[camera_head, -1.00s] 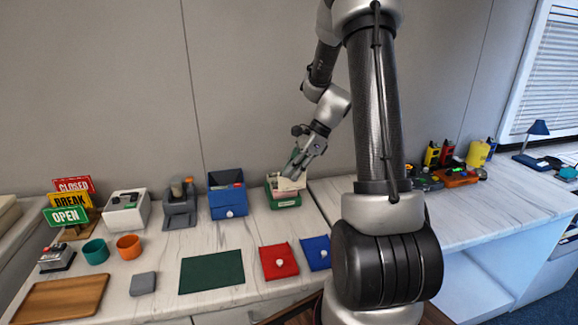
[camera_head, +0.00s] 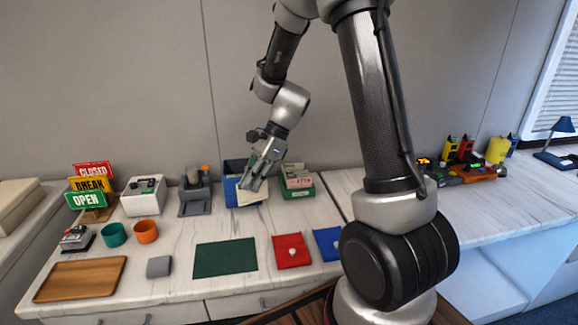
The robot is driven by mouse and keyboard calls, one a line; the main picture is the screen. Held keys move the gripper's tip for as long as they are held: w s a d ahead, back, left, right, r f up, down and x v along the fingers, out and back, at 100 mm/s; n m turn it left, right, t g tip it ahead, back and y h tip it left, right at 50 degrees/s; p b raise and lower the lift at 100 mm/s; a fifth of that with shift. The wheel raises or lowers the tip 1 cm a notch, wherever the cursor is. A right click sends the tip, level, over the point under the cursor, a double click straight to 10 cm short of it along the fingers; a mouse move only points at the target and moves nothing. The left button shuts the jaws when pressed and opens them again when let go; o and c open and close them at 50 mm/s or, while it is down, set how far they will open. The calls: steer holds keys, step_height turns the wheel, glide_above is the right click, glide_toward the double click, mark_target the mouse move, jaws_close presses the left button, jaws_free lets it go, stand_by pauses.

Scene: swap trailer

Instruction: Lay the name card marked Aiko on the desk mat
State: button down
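The dark green desk mat (camera_head: 225,258) lies flat and bare near the front of the white counter. My gripper (camera_head: 250,184) is in front of the blue box, above the counter and behind the mat. It appears shut on a cream card (camera_head: 253,198), which hangs tilted below the fingers. No name can be read on this card, so I cannot tell whether it is the Aiko one. The green box (camera_head: 297,193) to the right holds pinkish cards (camera_head: 298,177) with small unclear writing.
The blue box (camera_head: 232,167) is partly hidden behind my gripper. A red pad (camera_head: 291,256) and a blue pad (camera_head: 327,246) lie right of the mat. A grey block (camera_head: 159,267), orange cup (camera_head: 146,232), teal cup (camera_head: 114,235) and wooden tray (camera_head: 80,279) are to its left.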

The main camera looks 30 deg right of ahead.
steer(key=s+a+f+m, duration=0.1)
steer(key=s+a+f, duration=0.1)
steer(key=s+a, duration=0.3)
steer(key=s+a+f, duration=0.2)
steer(key=s+a, duration=0.1)
steer(key=a, duration=0.5)
steer(key=shift+w+d+f+m+g+y, duration=0.2)
steer(key=shift+f+m, duration=0.35)
steer(key=shift+f, duration=0.65)
steer(key=shift+w+d+f+m+g, duration=0.1)
steer(key=shift+w+d+f+m, duration=0.35)
steer(key=shift+f, duration=0.75)
steer(key=shift+w+d+f+m+g+y, duration=0.1)
steer(key=shift+f+m, duration=0.6)
steer(key=shift+f, duration=0.5)
steer(key=shift+w+d+f+m+g+y, duration=0.2)
steer(key=shift+w+f+m+g+y, duration=0.15)
steer(key=shift+w+f+g, duration=0.45)
steer(key=shift+w+d+f+m+g+y, duration=0.1)
steer(key=shift+w+f+m+g+y, duration=0.2)
steer(key=shift+g, duration=0.45)
steer(key=shift+w+d+f+m+g+y, duration=0.1)
steer(key=shift+w+f+m+g+y, duration=0.2)
steer(key=shift+g, duration=0.45)
steer(key=shift+r, duration=0.1)
steer(key=c, duration=0.8)
jaws_free()
steer(key=shift+o, duration=0.2)
